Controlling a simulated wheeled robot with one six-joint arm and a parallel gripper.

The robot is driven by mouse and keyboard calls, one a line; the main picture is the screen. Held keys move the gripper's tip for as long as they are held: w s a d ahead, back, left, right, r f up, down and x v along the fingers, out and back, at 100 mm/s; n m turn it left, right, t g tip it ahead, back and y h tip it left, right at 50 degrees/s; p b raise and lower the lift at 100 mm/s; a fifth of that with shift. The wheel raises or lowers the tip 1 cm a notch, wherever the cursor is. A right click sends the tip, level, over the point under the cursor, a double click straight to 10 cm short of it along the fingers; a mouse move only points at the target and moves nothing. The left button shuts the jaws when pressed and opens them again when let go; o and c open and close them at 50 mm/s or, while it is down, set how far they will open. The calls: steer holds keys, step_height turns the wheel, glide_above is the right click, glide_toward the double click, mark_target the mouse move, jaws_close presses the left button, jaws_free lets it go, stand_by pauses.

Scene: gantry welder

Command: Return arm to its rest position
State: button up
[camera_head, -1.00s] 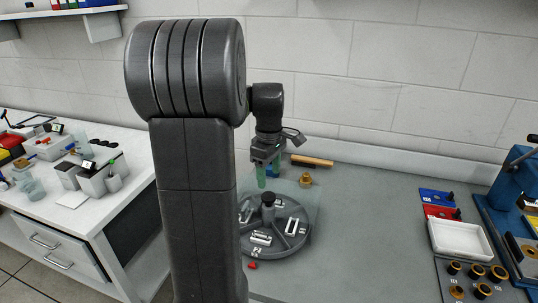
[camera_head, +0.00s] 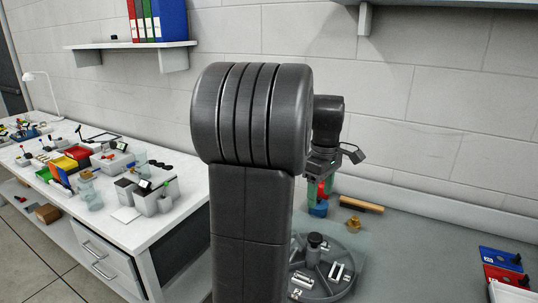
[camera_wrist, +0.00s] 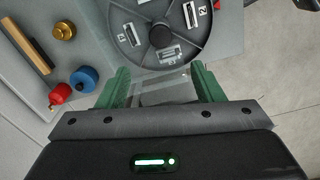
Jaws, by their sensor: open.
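My gripper (camera_head: 320,185) hangs down behind my own dark arm link in the head view. Its two green fingers also show in the wrist view (camera_wrist: 164,82), spread apart with nothing between them. The gripper is above the bench, close to a round grey divided tray (camera_wrist: 190,52). The tray (camera_head: 333,284) holds several small metal parts. My upright arm link hides part of the tray in the head view.
A white bench (camera_head: 130,232) with small containers stands left. A wall shelf (camera_head: 130,45) holds binders.

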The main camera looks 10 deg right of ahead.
mark_target(315, 236)
step_height(315, 236, down, 14)
steer(key=shift+r, duration=0.1)
stand_by(0.5)
step_height(315, 236, up, 14)
step_height(315, 236, down, 14)
steer(key=shift+r, duration=0.2)
steer(key=shift+f, duration=0.25)
steer(key=m, duration=0.4)
steer(key=m+b, duration=0.1)
steer(key=m, duration=0.5)
steer(key=shift+r+m, duration=0.1)
steer(key=shift+m, duration=0.2)
